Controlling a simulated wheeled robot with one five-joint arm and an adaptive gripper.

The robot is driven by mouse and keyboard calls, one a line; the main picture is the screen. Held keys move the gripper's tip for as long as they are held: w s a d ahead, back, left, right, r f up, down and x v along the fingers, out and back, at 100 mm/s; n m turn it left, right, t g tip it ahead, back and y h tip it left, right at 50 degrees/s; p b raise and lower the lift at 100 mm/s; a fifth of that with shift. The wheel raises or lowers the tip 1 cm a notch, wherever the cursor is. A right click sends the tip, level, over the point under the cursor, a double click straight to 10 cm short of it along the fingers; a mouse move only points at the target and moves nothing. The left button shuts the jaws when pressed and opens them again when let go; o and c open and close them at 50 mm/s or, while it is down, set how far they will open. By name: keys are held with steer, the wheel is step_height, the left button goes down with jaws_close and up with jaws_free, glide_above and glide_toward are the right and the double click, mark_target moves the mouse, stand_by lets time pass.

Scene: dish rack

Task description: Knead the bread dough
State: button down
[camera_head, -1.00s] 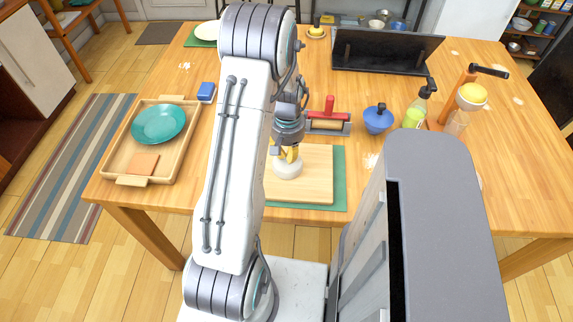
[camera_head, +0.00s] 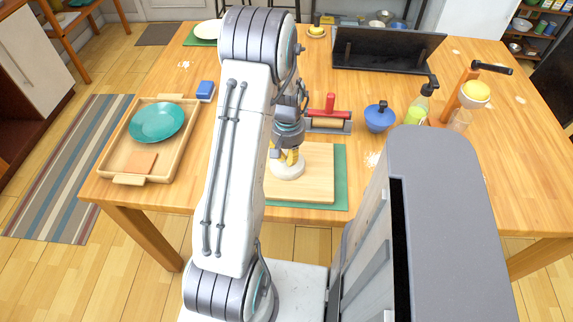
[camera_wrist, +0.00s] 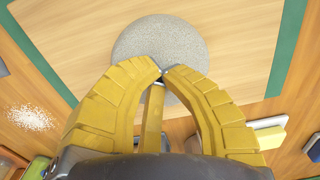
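The dough is a pale, speckled round lump (camera_head: 287,172) on a light wooden board (camera_head: 318,186). It also shows as a flattened disc in the wrist view (camera_wrist: 150,40), with the board (camera_wrist: 235,30) around it. My gripper (camera_wrist: 162,73) has yellow ribbed fingers, and their tips come together over the dough's near part. Nothing shows held between them. In the head view my gripper (camera_head: 288,160) points down right at the dough's top. Whether the tips touch or press into it I cannot tell. My arm hides the board's left side.
A green mat (camera_head: 341,175) lies under the board. Behind stand a red-handled roller in a tray (camera_head: 329,122), a blue pot (camera_head: 379,118) and a soap bottle (camera_head: 418,110). A wooden tray (camera_head: 118,168) with a teal plate (camera_head: 157,122) is left. A black rack (camera_head: 385,50) stands at the back.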

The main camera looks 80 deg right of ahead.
steer(key=shift+f, duration=0.5)
steer(key=shift+b, duration=0.3)
steer(key=shift+r+p, duration=1.1)
steer(key=shift+r, duration=0.45)
steer(key=shift+a+b, duration=0.35)
steer(key=shift+a, duration=0.25)
steer(key=shift+f, duration=0.2)
steer(key=shift+f+b, duration=1.35)
steer(key=shift+b, duration=0.05)
